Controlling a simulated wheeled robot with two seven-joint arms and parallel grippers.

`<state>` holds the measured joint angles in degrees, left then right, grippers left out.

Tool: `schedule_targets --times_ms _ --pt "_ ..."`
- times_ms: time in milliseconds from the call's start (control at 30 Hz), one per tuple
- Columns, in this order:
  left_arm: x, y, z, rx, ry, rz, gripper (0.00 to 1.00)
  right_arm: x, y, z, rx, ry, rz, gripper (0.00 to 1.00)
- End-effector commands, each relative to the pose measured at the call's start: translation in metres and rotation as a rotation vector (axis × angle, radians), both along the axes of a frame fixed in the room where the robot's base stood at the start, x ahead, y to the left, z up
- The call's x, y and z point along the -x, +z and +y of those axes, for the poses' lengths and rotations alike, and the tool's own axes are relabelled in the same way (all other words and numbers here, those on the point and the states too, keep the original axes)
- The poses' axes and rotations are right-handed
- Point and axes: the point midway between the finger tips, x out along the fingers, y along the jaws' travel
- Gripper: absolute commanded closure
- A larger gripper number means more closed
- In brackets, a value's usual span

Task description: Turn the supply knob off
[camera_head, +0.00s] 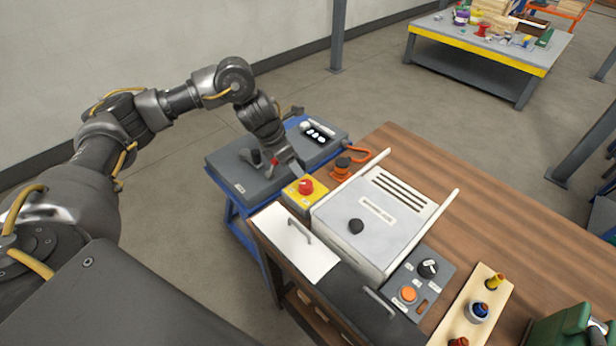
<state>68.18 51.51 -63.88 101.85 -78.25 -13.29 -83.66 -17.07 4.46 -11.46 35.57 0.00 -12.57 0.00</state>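Several knobs are in view, and their labels are too small to read, so I cannot tell which is the supply knob. A black rotary knob (428,268) with a light mark sits on a small grey panel (416,286), above an orange button (408,293). A red knob (305,187) sits on a yellow box (299,200). My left gripper (290,168) points down just behind the yellow box, over the blue cart's grey top; its finger gap is unclear. My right gripper is out of view.
The blue cart (223,172) carries a grey top with small controls. An orange-black fitting (341,168) stands beside the cabinet. A wooden strip (488,283) with coloured plugs and a green object (566,328) are at lower right. The wooden bench (480,220) is clear right of the cabinet.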

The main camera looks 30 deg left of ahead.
Motion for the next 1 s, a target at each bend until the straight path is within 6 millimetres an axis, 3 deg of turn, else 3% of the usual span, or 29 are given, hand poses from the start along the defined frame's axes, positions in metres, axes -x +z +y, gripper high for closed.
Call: schedule_targets --times_ms 100,200,600,1000 --pt "-0.002 -0.012 0.000 0.000 0.005 0.004 0.41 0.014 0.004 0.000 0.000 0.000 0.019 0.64" --pt "-0.006 -0.028 -0.005 0.000 0.007 0.005 0.41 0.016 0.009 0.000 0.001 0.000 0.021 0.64" --pt "-0.027 -0.087 -0.023 0.000 0.004 0.003 0.41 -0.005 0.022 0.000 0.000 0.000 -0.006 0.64" --pt "-0.030 -0.097 -0.026 0.000 0.001 0.000 0.41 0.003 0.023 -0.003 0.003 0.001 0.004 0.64"
